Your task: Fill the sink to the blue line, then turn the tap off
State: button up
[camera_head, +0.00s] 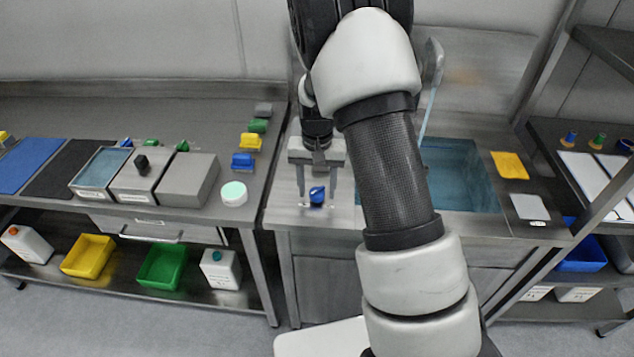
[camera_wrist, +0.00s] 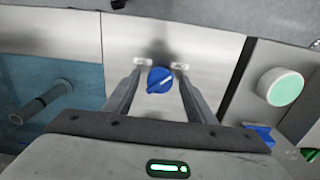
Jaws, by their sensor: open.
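The sink (camera_head: 468,180) lies right of my arm in the head view and holds bluish water; my arm hides its left part. A thin water stream (camera_head: 430,112) falls from the tap spout (camera_head: 434,62) into it. The blue tap knob (camera_head: 317,195) is on the steel counter left of the sink; it also shows in the wrist view (camera_wrist: 160,80), its pale pointer line slanted. My gripper (camera_head: 316,190) is open, pointing down, with one finger on each side of the knob. Gaps show between fingers and knob in the wrist view. I cannot make out the blue line.
A dark upright pipe (camera_wrist: 40,103) stands in the sink. A round white tub with a mint top (camera_head: 234,192) sits on the left bench near steel boxes (camera_head: 188,180). A yellow cloth (camera_head: 509,165) and a pale card (camera_head: 529,207) lie right of the sink.

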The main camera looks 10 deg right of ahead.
aim_at(317, 193)
notch_tip(317, 193, up, 18)
jog(key=p, duration=0.1)
jog(key=shift+f, duration=0.25)
jog(key=s+r+n+t+p, duration=0.1)
jog(key=s+r+t+p, duration=0.25)
jog(key=s+r, duration=0.9)
jog(key=s+r+n+t+p, duration=0.1)
jog(key=s+r, duration=0.1)
jog(key=s, duration=0.4)
jog(key=s+r+n+t+p, duration=0.1)
jog(key=s+r+p, duration=0.1)
jog(key=s, duration=0.4)
jog(key=shift+s+r+n, duration=0.3)
jog(key=shift+r+n, duration=0.1)
jog(key=shift+r, duration=0.45)
dwell(3.6)
